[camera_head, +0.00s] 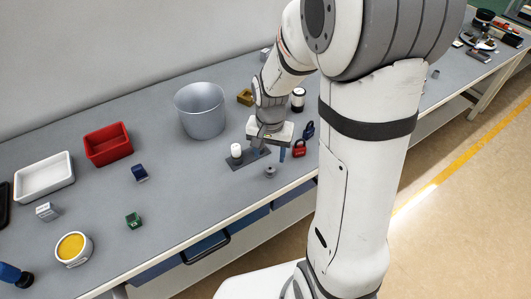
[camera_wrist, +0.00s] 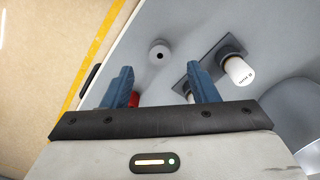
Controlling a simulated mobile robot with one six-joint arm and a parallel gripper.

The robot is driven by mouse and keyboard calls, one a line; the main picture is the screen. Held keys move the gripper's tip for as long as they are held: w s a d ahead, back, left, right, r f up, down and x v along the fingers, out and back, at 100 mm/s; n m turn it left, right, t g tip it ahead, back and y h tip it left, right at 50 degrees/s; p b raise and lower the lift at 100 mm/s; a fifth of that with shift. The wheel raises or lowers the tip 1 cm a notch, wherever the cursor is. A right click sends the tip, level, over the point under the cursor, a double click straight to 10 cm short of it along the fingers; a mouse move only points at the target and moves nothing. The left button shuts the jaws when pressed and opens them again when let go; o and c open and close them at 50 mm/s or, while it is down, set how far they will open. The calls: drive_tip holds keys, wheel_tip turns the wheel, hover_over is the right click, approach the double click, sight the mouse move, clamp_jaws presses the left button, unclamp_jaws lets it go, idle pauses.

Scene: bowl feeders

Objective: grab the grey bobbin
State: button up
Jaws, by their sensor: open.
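The grey bobbin (camera_head: 270,171) stands on the bench near its front edge, in front of a dark grey plate. In the wrist view the bobbin (camera_wrist: 158,52) shows as a small grey round with a dark centre hole, beyond the fingertips and roughly midway between them. My gripper (camera_head: 268,153) is above the bench, behind the bobbin in the head view. Its blue fingers (camera_wrist: 160,70) are spread apart with nothing between them. The gripper and bobbin look apart; the height gap is hard to judge.
The dark grey plate (camera_head: 240,163) carries a white spool (camera_head: 236,150), which also shows in the wrist view (camera_wrist: 238,70). A red padlock (camera_head: 299,149) and a blue padlock (camera_head: 308,130) are to the right. A grey bucket (camera_head: 200,112) stands behind left. Bench left of the plate is fairly clear.

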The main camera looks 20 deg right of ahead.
sight(270, 168)
drive_tip(key=shift+w+d+f+p, duration=0.1)
drive_tip(key=shift+w+f+p, duration=0.05)
drive_tip(key=shift+f, duration=1.2)
drive_tip(key=shift+w+d+f+p, duration=0.1)
drive_tip(key=shift+f, duration=1.25)
drive_tip(key=shift+w+f+p, duration=0.15)
drive_tip(key=shift+f, duration=1.2)
drive_tip(key=c, duration=1)
